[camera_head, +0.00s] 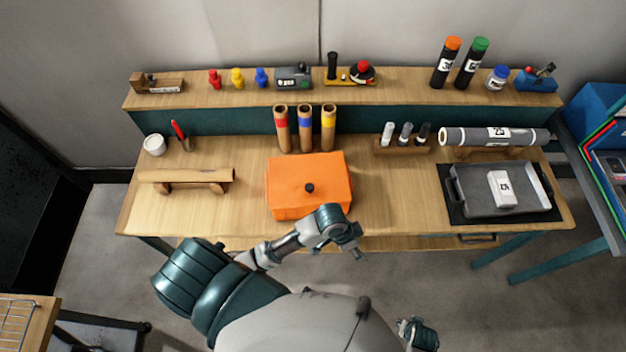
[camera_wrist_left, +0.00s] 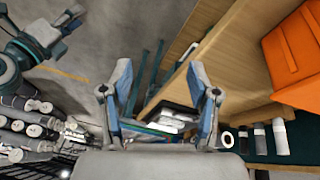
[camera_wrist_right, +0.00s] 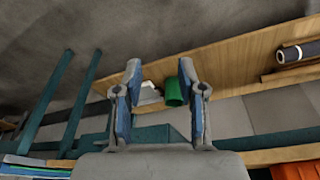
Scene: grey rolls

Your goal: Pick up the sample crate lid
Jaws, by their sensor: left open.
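The orange sample crate (camera_head: 290,188) sits on the table's front middle. Its flat orange lid (camera_head: 310,168) is on top, with a small black knob (camera_head: 309,188) in the middle. My left gripper (camera_head: 356,244) is in front of the table edge, right of and nearer than the crate, apart from it. In the left wrist view its fingers (camera_wrist_left: 160,85) are spread and empty, with the orange crate (camera_wrist_left: 292,55) at the upper right. My right gripper (camera_head: 418,332) is low in front of the table, far from the crate; its fingers (camera_wrist_right: 160,72) are apart and empty.
Three upright tubes (camera_head: 304,128) stand right behind the crate. A wooden stand (camera_head: 190,176) is to the left. A vial rack (camera_head: 402,146), a grey roll (camera_head: 490,136) and a grey tray (camera_head: 460,190) are to the right. Bare tabletop (camera_head: 395,190) lies between crate and tray.

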